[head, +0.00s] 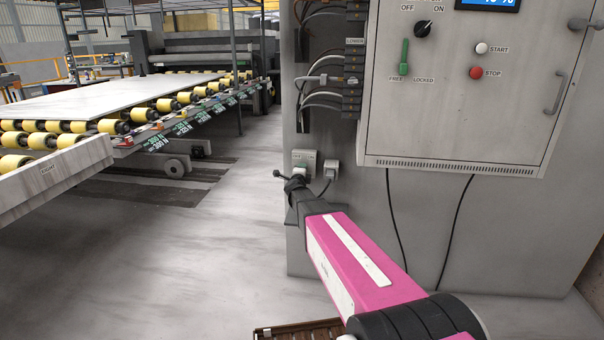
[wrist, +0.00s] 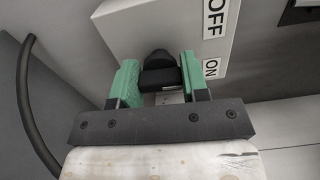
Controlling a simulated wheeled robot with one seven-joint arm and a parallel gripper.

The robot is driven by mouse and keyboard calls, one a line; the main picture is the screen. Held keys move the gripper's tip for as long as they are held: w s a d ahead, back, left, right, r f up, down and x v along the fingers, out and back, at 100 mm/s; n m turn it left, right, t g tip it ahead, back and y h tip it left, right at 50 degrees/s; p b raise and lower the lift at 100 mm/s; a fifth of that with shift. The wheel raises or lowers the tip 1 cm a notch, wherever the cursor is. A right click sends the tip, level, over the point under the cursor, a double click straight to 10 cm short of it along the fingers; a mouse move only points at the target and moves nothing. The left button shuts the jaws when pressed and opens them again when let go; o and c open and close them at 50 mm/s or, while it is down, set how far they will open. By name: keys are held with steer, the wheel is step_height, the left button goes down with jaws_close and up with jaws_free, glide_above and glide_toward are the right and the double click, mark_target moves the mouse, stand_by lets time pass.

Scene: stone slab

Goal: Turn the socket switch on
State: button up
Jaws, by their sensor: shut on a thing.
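The socket switch (wrist: 159,74) is a black knob on a pale grey box (wrist: 136,24) marked OFF and ON in the wrist view. My gripper (wrist: 159,82) has its two green-padded fingers on either side of the knob and is shut on it. The ON label sits beside the right finger, with OFF farther up. I cannot tell which label the knob points to. In the head view the grey socket box (head: 305,156) is low on the cabinet's left part, at the end of my pink arm. My wrist hides the switch there.
A second small socket (head: 331,168) with a black cable is just right of the box. The control panel (head: 465,85) hangs above right, with cables (head: 394,215) below it. A roller conveyor (head: 120,105) stands at left. The floor (head: 215,235) between is clear.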

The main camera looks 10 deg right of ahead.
steer(key=m, duration=0.3)
steer(key=shift+m, duration=2.1)
steer(key=o, duration=0.9)
steer(key=shift+s, duration=0.15)
steer(key=v, duration=1)
steer(key=shift+s+a+r, duration=0.1)
steer(key=shift+s, duration=0.2)
